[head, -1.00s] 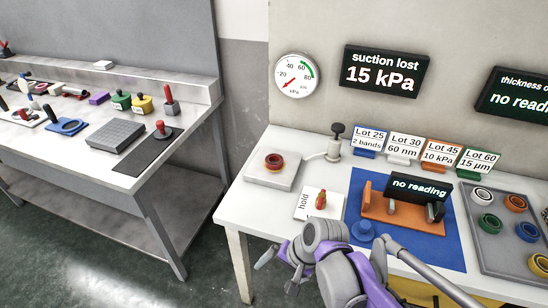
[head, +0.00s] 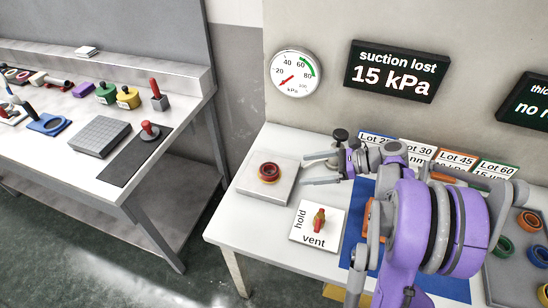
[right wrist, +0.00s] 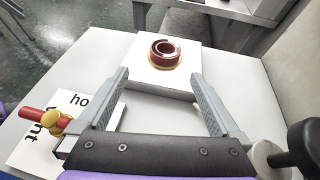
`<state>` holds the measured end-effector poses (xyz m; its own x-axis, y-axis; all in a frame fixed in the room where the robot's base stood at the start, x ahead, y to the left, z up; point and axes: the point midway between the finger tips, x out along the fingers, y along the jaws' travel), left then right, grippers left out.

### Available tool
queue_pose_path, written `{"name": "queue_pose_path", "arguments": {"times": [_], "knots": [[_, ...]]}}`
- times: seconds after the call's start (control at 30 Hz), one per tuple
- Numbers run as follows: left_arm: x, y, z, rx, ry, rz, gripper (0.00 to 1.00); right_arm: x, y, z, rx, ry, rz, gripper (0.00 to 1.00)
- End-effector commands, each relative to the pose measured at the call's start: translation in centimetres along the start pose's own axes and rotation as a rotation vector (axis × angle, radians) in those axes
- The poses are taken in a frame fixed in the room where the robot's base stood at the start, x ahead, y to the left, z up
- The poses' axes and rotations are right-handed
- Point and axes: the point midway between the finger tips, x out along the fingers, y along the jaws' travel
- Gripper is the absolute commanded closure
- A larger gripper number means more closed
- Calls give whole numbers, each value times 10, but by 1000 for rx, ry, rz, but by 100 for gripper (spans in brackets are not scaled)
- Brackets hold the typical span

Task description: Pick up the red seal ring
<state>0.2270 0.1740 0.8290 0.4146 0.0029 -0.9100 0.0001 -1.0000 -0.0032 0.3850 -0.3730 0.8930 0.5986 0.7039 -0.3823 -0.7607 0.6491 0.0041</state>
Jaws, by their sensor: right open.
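The red seal ring (head: 269,169) sits on a pale square block (head: 254,188) at the left of the white table, with a yellowish rim showing under it. In the right wrist view the ring (right wrist: 164,48) lies ahead, beyond and between the fingertips. My right gripper (head: 306,167) is open and empty, just right of the block and apart from the ring. Its two fingers also show in the right wrist view (right wrist: 159,76). My left gripper is not in view.
A hold/vent plate (head: 306,238) with a red and yellow lever (head: 319,221) lies in front of the block. A dark-knobbed valve (head: 340,135) stands behind my right gripper. The gauge display reads "suction lost 15 kPa" (head: 397,71). Another bench (head: 75,158) stands left across a gap.

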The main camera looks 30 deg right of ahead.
Motion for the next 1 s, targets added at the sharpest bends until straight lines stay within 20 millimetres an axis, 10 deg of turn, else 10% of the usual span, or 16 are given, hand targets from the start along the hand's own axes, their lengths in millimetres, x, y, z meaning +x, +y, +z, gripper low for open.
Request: {"name": "queue_pose_path", "arguments": {"times": [1.0], "knots": [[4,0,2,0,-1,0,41,107,-5,-1,0,0,1,0]]}}
